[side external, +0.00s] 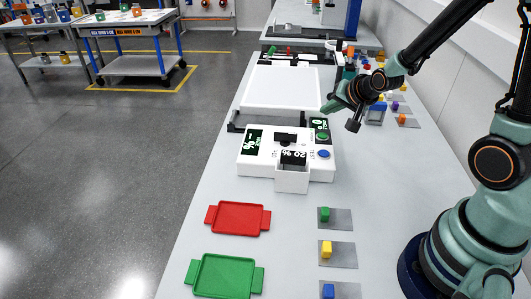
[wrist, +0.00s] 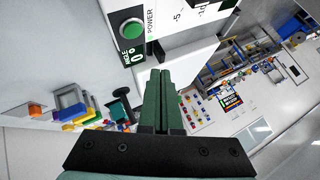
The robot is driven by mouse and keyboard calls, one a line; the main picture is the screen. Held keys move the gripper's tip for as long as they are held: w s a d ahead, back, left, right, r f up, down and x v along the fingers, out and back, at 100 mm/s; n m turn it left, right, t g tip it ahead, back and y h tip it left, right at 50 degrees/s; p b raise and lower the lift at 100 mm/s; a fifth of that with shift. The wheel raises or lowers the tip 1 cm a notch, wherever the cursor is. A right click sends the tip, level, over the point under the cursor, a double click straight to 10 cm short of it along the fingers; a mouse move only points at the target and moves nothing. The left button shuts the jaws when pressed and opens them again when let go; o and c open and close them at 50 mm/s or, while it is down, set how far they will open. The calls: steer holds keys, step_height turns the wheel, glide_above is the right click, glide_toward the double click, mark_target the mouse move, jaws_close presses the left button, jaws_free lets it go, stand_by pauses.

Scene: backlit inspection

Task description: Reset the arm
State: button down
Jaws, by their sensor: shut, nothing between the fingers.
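My gripper (side external: 329,106) is raised above the bench in the side external view, near the right edge of the white light panel (side external: 278,85) and behind the white instrument box (side external: 262,164). Its fingers point left. In the wrist view the two green fingers of my gripper (wrist: 164,74) lie together with nothing between them. Beyond the fingertips, the wrist view shows a white housing with a round green button (wrist: 131,29). My arm reaches in from the right and holds nothing.
A red tray (side external: 240,219) and a green tray (side external: 226,276) lie at the front left of the bench. A green block (side external: 324,214), a yellow block (side external: 327,249) and a blue block (side external: 328,291) sit on grey pads. More small coloured parts lie behind my gripper. A wall bounds the right.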

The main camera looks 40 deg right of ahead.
steer(key=shift+r, duration=0.15)
steer(key=s+a+r+n+g+y, duration=0.2)
steer(key=s+a+r+n+g, duration=0.1)
steer(key=s+a+r+n, duration=0.6)
steer(key=s+r+n, duration=0.2)
steer(key=s+r, duration=0.1)
steer(key=s, duration=0.1)
steer(key=shift+s+a+r, duration=0.2)
steer(key=shift+a, duration=0.2)
